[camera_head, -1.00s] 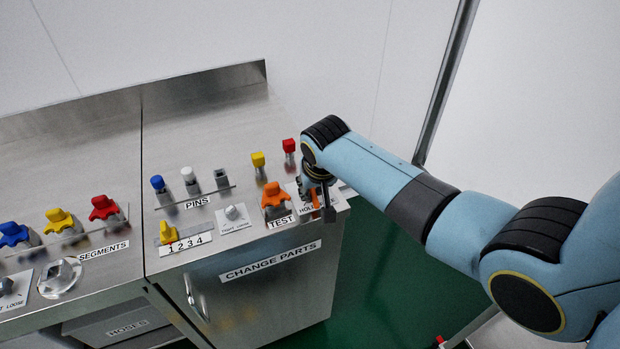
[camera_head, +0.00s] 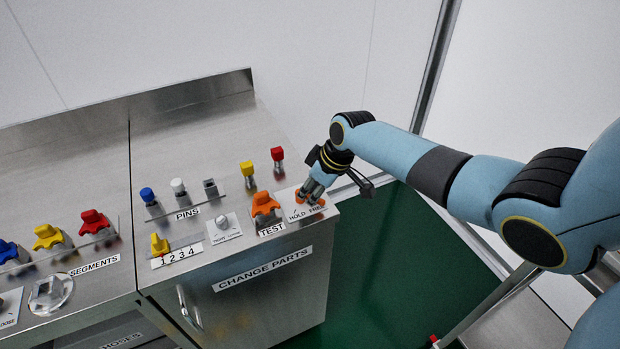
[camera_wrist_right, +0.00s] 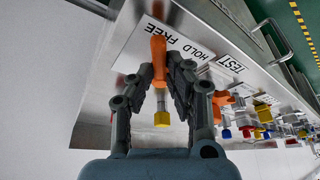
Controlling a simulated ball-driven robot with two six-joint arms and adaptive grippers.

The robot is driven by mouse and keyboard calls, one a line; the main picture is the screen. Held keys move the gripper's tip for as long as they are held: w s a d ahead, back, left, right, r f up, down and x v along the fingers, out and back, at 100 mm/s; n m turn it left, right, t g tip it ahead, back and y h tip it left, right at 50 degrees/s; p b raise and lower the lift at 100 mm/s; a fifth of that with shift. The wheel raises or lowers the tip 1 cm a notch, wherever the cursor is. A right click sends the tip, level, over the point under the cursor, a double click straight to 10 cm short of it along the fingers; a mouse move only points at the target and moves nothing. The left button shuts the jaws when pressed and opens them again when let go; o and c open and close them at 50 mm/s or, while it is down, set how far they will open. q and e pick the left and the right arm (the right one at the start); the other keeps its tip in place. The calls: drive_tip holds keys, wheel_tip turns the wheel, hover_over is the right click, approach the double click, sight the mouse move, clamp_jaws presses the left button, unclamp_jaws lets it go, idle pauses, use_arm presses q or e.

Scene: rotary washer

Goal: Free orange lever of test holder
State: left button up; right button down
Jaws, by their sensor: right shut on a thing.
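The orange lever (camera_wrist_right: 158,55) stands at the HOLD FREE label (camera_wrist_right: 180,40), on the right end of the steel panel. My right gripper (camera_wrist_right: 160,75) is shut on the lever, with one finger on each side of it in the right wrist view. In the head view my right gripper (camera_head: 312,188) reaches down onto the lever, and only orange parts (camera_head: 321,202) show around the fingers. The fingers hide much of it, so I cannot tell its exact setting. The test holder (camera_head: 264,204) is the orange piece left of the HOLD FREE label. My left gripper is not in view.
A yellow pin (camera_head: 247,169) and a red pin (camera_head: 278,155) stand close behind the holder. Blue, white and grey pins (camera_head: 178,188) and a small knob (camera_head: 222,222) lie further left. The steel cabinet (camera_head: 265,300) drops to a green floor (camera_head: 390,275) at right.

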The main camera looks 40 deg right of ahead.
drive_tip(key=shift+d+n, duration=0.15)
drive_tip(key=shift+n, duration=0.25)
drive_tip(key=c, duration=1.3)
unclamp_jaws()
drive_tip(key=shift+w, duration=0.1)
drive_tip(key=v, duration=1.2)
drive_tip(key=shift+w+d, duration=0.1)
drive_tip(key=shift+f, duration=0.2)
